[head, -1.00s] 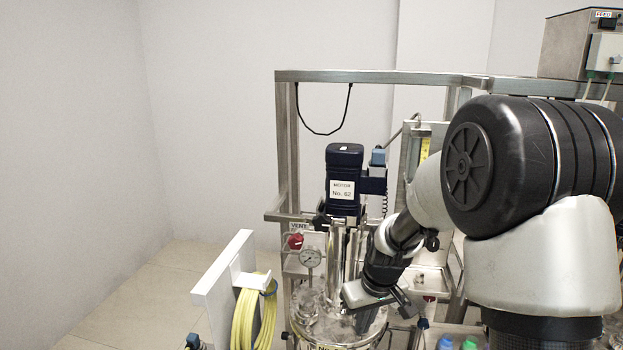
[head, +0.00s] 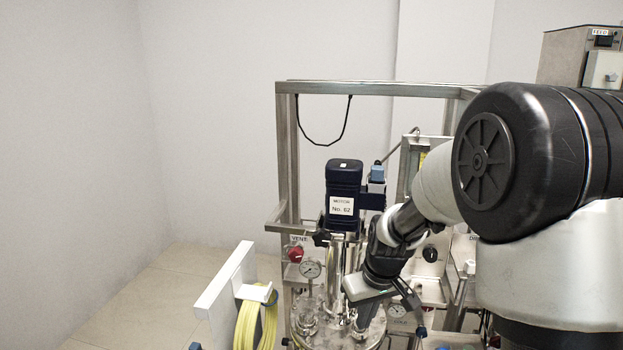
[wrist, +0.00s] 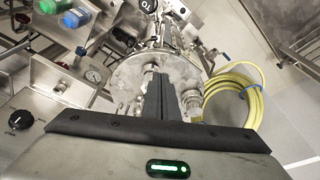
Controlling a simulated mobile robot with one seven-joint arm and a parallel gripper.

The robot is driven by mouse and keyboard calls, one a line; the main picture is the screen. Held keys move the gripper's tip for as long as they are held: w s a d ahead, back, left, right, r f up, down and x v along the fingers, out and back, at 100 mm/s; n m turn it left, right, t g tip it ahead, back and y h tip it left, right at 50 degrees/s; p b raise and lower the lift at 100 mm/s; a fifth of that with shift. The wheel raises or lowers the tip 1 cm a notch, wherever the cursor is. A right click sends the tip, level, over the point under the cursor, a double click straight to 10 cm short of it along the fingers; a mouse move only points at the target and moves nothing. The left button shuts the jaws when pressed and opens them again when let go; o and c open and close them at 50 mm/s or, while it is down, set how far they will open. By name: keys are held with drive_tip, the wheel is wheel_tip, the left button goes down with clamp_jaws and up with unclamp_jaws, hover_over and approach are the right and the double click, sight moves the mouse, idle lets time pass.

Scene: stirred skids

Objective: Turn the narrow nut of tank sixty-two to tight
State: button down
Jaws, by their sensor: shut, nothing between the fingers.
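Tank sixty-two is the steel vessel whose round lid (head: 330,341) shows low in the head view, under a dark blue motor (head: 343,185) labelled No. 62. The lid also shows in the wrist view (wrist: 128,74), with several small fittings on it. I cannot tell which fitting is the narrow nut; my fingers may hide it. My gripper (head: 366,320) points down over the right part of the lid. In the wrist view its dark fingers (wrist: 156,85) are together, with nothing seen between them. Whether they touch a fitting is unclear.
A steel frame (head: 287,150) surrounds the tank. A gauge (head: 310,269) and red vent knob (head: 295,254) stand close left of my gripper. A yellow hose coil (head: 256,325) hangs on a white panel (head: 226,290) at left. Green and blue caps (wrist: 62,27) show in the wrist view.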

drive_tip(key=f+g, duration=0.1)
drive_tip(key=f, duration=0.1)
drive_tip(key=w+d+f+b, duration=0.1)
drive_tip(key=f, duration=0.1)
drive_tip(key=d+f+g+h, duration=0.1)
drive_tip(key=f, duration=0.1)
drive_tip(key=shift+w+g+b, duration=0.3)
drive_tip(key=shift+w+b, duration=0.05)
drive_tip(key=shift+w, duration=0.05)
idle(0.3)
drive_tip(key=shift+w+a, duration=0.1)
drive_tip(key=shift+w, duration=0.1)
idle(0.7)
